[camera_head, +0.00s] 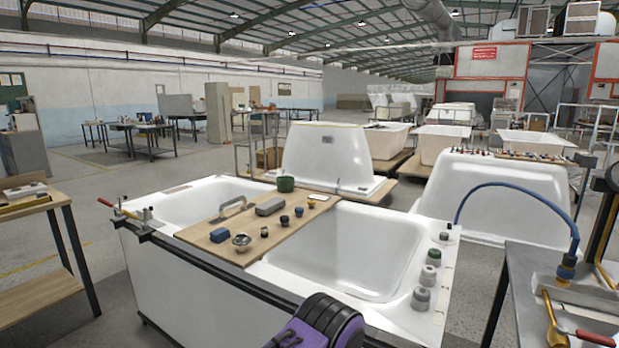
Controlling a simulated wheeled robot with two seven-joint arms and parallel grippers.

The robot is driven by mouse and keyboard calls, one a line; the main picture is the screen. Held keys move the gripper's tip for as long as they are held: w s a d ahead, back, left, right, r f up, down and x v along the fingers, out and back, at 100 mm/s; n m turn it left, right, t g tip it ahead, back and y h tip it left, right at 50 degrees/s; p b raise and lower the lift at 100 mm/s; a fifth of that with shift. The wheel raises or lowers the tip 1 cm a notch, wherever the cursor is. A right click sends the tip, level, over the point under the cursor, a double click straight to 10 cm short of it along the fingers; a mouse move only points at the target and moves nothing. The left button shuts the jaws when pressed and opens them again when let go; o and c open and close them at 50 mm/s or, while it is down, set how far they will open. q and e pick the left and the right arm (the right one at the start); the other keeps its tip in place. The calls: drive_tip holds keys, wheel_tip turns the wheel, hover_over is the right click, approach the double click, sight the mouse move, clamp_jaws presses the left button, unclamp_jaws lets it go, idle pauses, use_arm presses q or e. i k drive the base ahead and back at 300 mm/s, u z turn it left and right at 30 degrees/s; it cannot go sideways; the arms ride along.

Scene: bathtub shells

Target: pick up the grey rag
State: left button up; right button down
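A wooden board (218,231) lies across the white double tub (181,291) in front of me. A grey, soft-edged block (270,207) lies on the board near its middle. It may be the folded grey rag, but I cannot tell at this size. No other clearly cloth-like grey thing shows. Neither gripper's fingers are in view. A purple and black part shows at the bottom edge, and I cannot tell which arm it belongs to.
On the board are a green pot (286,184), a handled tool (233,206), a blue block (219,235), a metal cup (241,242) and small knobs. Grey cylinders (421,298) stand on the right rim. A clamp (143,225) sits on the left. A metal bench (535,262) stands at right.

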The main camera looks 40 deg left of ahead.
sight(41, 193)
drive_tip(key=u, duration=3.25)
drive_tip(key=i, duration=2.65)
drive_tip(key=u, duration=0.15)
